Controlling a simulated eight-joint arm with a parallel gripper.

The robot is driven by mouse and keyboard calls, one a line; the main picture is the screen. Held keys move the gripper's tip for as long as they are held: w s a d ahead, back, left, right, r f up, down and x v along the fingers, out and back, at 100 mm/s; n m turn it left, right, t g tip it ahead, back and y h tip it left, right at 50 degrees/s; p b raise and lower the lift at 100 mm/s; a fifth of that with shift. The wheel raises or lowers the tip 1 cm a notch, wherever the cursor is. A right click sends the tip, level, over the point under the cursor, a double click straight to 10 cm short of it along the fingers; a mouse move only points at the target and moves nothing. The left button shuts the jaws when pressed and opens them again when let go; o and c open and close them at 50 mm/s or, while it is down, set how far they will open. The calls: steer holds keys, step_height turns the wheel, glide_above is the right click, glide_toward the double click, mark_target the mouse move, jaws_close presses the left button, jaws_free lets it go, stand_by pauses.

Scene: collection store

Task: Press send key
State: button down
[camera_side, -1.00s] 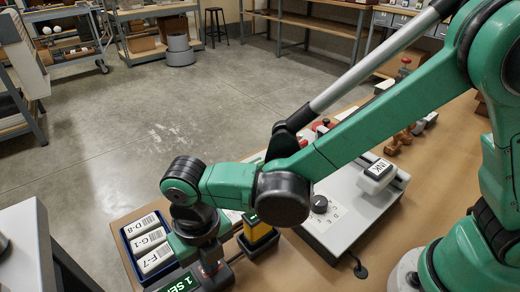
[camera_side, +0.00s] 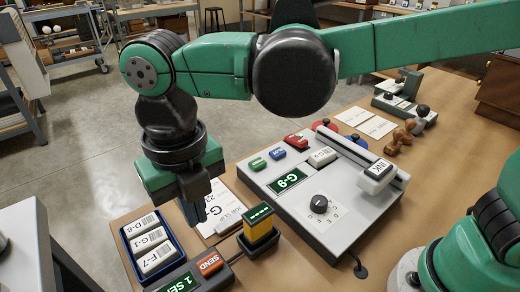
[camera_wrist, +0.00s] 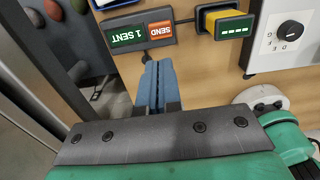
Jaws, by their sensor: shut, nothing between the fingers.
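The orange-red SEND key (camera_side: 210,264) sits on a dark grey box beside a green display (camera_side: 178,285). My gripper (camera_side: 195,217) is shut and empty, pointing down. It is raised above the table, apart from the key. In the wrist view its blue fingers (camera_wrist: 158,70) lie together.
A blue tray (camera_side: 176,262) with white labelled blocks stands left of the SEND box. A grey console (camera_side: 285,210) with a dial, coloured keys and a G-9 display lies farther right.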

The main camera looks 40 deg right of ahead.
steer(key=shift+r, duration=0.95)
steer(key=shift+d, duration=0.1)
steer(key=d+f+m+t, duration=0.1)
steer(key=d+m+t, duration=0.2)
steer(key=d+m, duration=0.8)
steer(key=d+f+m+t, duration=0.2)
steer(key=d+m, duration=1)
steer(key=m, duration=1.3)
steer(key=shift+w+d+t, duration=0.15)
steer(key=shift+d+t, duration=0.05)
steer(key=shift+t, duration=0.9)
